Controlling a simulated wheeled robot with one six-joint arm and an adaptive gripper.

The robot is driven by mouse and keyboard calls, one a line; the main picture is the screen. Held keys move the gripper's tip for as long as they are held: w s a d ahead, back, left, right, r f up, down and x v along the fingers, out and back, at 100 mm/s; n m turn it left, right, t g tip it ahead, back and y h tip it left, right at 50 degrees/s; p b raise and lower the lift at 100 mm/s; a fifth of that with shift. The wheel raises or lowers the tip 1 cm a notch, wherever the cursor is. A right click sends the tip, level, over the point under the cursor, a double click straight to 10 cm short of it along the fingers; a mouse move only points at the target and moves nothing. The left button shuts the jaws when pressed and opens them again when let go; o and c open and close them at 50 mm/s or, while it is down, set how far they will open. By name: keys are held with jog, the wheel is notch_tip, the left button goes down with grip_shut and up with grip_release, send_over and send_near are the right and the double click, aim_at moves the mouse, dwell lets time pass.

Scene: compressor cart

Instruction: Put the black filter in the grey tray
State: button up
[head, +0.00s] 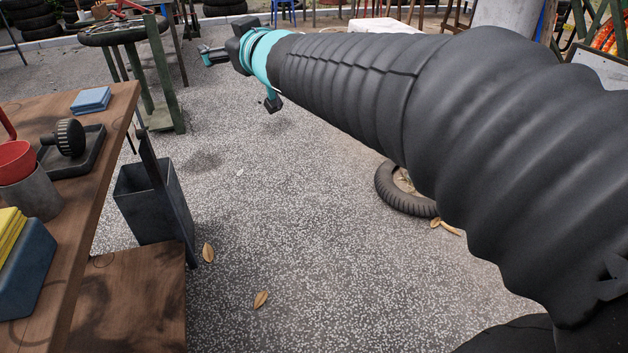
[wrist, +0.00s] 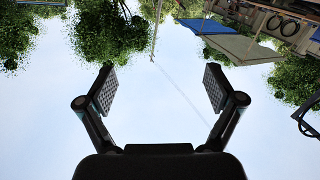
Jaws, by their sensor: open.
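The black filter (head: 70,137), a ribbed round piece with a stub on its left side, lies on its side on the wooden table at the left of the head view. It overlaps the far left part of a shallow dark grey tray (head: 93,158); I cannot tell whether it rests on the floor of the tray or on its rim. My gripper (head: 205,53) is at the far end of my outstretched arm, well beyond the table and away from the filter. In the wrist view my gripper (wrist: 158,88) is open and empty, with sky between its fingers.
A red cup (head: 15,160) in a grey cylinder (head: 36,195) stands near the tray. A blue stack (head: 90,100) and a yellow block (head: 12,235) are also on the table (head: 85,215). A dark bin (head: 150,200) is beside the table. A tire (head: 400,190) lies on open ground.

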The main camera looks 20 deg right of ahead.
jog(key=s+d+f+m+g+h, duration=0.2)
jog(key=s+d+f+m+h, duration=0.15)
jog(key=s+d+f, duration=0.3)
jog(key=s+f+g, duration=0.4)
jog(key=s+f, duration=0.4)
jog(key=s, duration=0.3)
jog(key=s+a+f+m+g, duration=0.1)
jog(key=s+f+g, duration=0.4)
jog(key=s+f, duration=0.4)
jog(key=s, duration=0.2)
jog(key=shift+s+f, duration=0.3)
jog(key=shift+s, duration=0.1)
